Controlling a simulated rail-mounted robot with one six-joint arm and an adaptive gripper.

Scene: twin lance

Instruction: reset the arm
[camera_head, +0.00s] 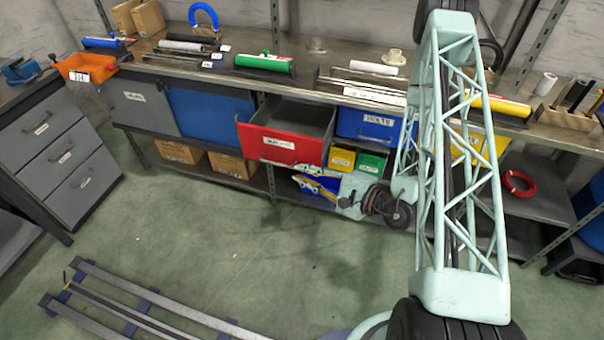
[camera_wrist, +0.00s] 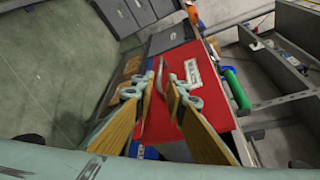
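My gripper (camera_head: 304,180) hangs at the end of my pale green lattice arm (camera_head: 455,150), low in front of the bench. It is just below and to the right of the red drawer (camera_head: 280,148), which stands pulled out with its grey inside showing. In the wrist view my gripper (camera_wrist: 162,82) has its two tan-padded fingers apart, with nothing held between them. The red drawer front (camera_wrist: 186,68) lies beyond the fingers, with its handle (camera_wrist: 158,76) seen in the gap between them. I cannot tell whether a finger touches the drawer.
A grey cabinet (camera_head: 52,150) stands left. Rails (camera_head: 140,305) lie at lower left; the mid floor is clear.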

